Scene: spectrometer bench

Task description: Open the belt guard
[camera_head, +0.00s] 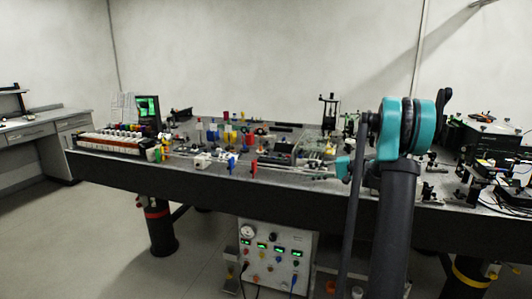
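I cannot pick out a belt guard in the head view; at this size no part of the bench can be told as one. My arm rises from the bottom right with a large teal joint and hides part of the bench behind it. I cannot make out my gripper's fingers anywhere in the view.
A long dark bench (270,200) is crowded with small optical parts. A rack of coloured items and a small green-lit screen (147,106) stand at its left end. A control box (275,256) with green displays sits below. Floor at left is clear; a grey side counter (45,130) stands beyond.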

